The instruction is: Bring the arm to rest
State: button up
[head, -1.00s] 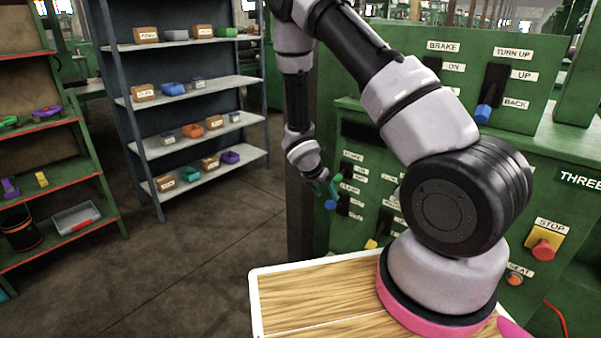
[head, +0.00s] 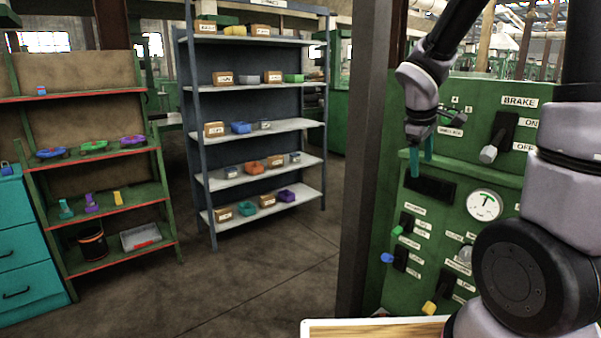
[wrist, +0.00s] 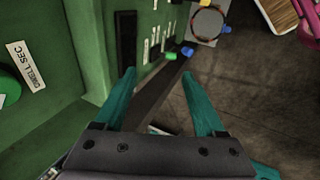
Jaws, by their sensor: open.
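My gripper (head: 421,162) hangs from my arm at the right of the head view, in front of the green machine panel (head: 458,215). Its teal fingers point down. In the wrist view my gripper (wrist: 158,90) shows its two teal fingers spread apart, with nothing between them. Past the fingers are the dark post, the panel's green side and the floor. I cannot tell exactly how far the fingers are from the panel.
The panel carries a brake lever (head: 489,153), a round gauge (head: 484,205) and several coloured switches. A dark post (head: 362,160) stands left of it. A grey shelf (head: 262,175) and a green shelf (head: 115,198) hold bins and parts. Open floor (head: 270,285) lies between.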

jog(key=s+a+r+m+t+y, duration=0.1)
jog(key=s+a+r+m+y, duration=0.1)
jog(key=s+r+m, duration=0.4)
jog(key=s+a+r+m+t+y, duration=0.2)
jog(key=s+r+m, duration=0.4)
jog(key=s, duration=0.5)
notch_tip(320, 180, up, 2)
jog(key=shift+a+r+t+y, duration=0.3)
jog(key=shift+a+y, duration=0.2)
jog(key=shift+a, duration=0.4)
